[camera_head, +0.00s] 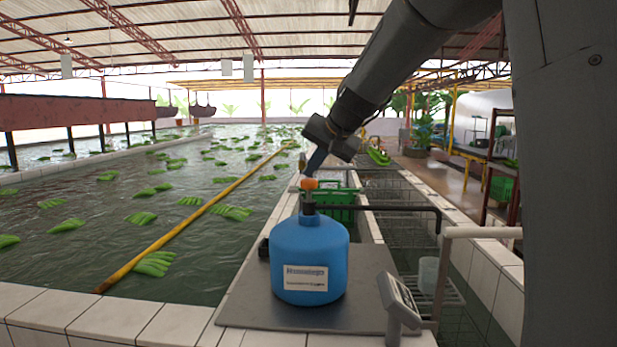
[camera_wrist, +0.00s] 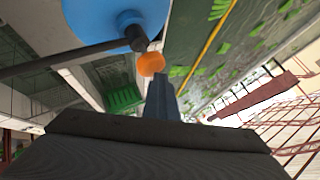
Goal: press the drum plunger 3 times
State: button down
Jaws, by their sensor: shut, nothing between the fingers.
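A blue drum (camera_head: 310,248) with a white label stands upright on a grey plate (camera_head: 255,303) at the tank's edge. Its orange plunger knob (camera_head: 310,184) sits on top of a dark neck. My gripper (camera_head: 312,172) is shut and empty, its fingertips just above and very close to the knob; I cannot tell whether they touch. In the wrist view the orange knob (camera_wrist: 151,63) is just beyond the tips of my gripper (camera_wrist: 160,80), with part of the blue drum (camera_wrist: 98,18) above it.
A dark spout pipe (camera_head: 385,208) runs right from the drum's neck. A small scale display (camera_head: 398,298) stands at the plate's right. A green crate (camera_head: 337,206) is behind the drum. A water tank (camera_head: 130,225) with floating banana bunches and a yellow pole (camera_head: 195,215) lies left.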

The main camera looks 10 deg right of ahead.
aim_at(312, 181)
jog(key=shift+f+b, duration=0.65)
jog(key=shift+f, duration=0.25)
dwell(0.4)
jog(key=shift+r, duration=0.15)
jog(key=shift+r+p, duration=1.1)
jog(key=shift+r, duration=0.25)
notch_tip(312, 181, up, 6)
jog(key=p, duration=0.4)
jog(key=shift+p, duration=0.3)
